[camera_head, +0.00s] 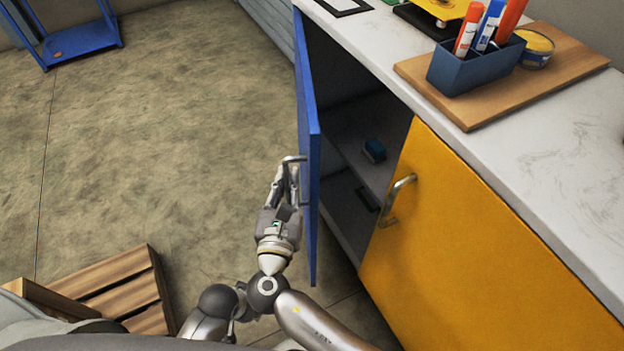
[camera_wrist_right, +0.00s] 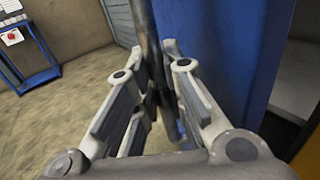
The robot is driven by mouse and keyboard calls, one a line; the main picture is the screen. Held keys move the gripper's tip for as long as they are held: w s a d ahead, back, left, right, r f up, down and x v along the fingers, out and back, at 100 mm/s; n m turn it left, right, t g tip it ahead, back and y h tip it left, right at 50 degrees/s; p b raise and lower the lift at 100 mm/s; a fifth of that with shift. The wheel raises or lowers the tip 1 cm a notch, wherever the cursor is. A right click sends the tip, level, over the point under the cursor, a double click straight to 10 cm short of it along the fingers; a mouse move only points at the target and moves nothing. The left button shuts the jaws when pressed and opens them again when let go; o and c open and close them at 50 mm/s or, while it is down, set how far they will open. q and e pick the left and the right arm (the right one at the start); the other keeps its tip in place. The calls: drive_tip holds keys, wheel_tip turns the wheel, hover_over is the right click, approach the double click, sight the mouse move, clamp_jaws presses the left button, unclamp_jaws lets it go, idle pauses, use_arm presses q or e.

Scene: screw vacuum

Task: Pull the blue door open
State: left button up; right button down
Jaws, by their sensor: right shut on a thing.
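The blue door (camera_head: 308,150) stands swung wide open, roughly square to the cabinet front. Its metal handle (camera_head: 294,160) is on the side facing left. My right gripper (camera_head: 290,175) is at this handle and shut on it. In the right wrist view the handle bar (camera_wrist_right: 150,50) runs between the two fingers of the gripper (camera_wrist_right: 160,80), with the blue door (camera_wrist_right: 225,60) close on the right. My left gripper is not in view.
The counter (camera_head: 560,150) bears a wooden board and a pen holder (camera_head: 475,68). A wooden crate (camera_head: 120,290) stands lower left.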

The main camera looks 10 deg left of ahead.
drive_tip(key=shift+s+a+f, duration=0.1)
drive_tip(key=c, duration=1.5)
unclamp_jaws()
drive_tip(key=s, duration=1.2)
drive_tip(key=shift+d, duration=0.45)
